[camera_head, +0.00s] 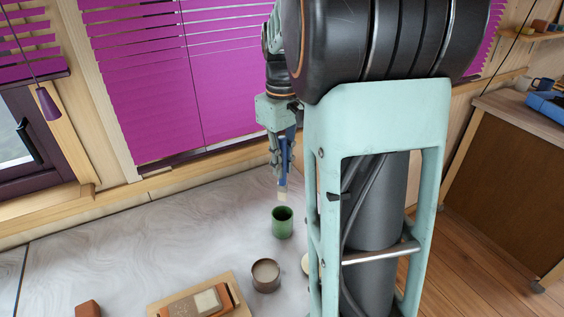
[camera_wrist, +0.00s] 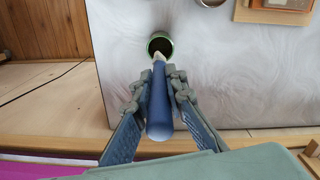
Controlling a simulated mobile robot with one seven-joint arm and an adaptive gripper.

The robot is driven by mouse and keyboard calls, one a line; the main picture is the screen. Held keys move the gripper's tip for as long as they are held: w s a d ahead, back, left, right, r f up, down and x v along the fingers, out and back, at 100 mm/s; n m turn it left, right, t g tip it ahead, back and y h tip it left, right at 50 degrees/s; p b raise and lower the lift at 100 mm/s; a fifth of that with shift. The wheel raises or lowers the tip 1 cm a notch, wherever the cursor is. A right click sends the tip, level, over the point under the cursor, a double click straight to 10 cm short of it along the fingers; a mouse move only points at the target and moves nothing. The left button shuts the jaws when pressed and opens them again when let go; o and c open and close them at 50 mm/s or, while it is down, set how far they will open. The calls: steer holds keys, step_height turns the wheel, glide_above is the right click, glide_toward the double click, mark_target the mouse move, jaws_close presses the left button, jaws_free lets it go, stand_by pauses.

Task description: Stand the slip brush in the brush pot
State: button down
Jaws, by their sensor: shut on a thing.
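The slip brush has a blue handle (camera_wrist: 160,112) and a pale tip (camera_head: 282,196) that points down. My gripper (camera_head: 281,165) is shut on the handle and holds the brush near upright in the air. In the wrist view the fingers of my gripper (camera_wrist: 158,86) lie on both sides of the handle. A green pot (camera_head: 282,223) stands on the marbled table below the brush. In the head view the tip shows just above its rim. In the wrist view the tip overlaps the near rim of the pot (camera_wrist: 159,37); the exact gap cannot be told.
A brown cup (camera_head: 265,276) stands in front of the green pot. A wooden board (camera_head: 239,306) with a boxed block lies left of it, and a reddish block (camera_head: 88,309) farther left. The table (camera_head: 150,240) is bare left of the pot. Window blinds (camera_head: 140,80) hang behind.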

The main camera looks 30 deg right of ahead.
mark_target(282, 200)
steer(key=shift+f+b, duration=3.1)
steer(key=shift+f, duration=1.6)
steer(key=c, duration=1.9)
jaws_free()
step_height(282, 200, up, 12)
steer(key=shift+r, duration=0.1)
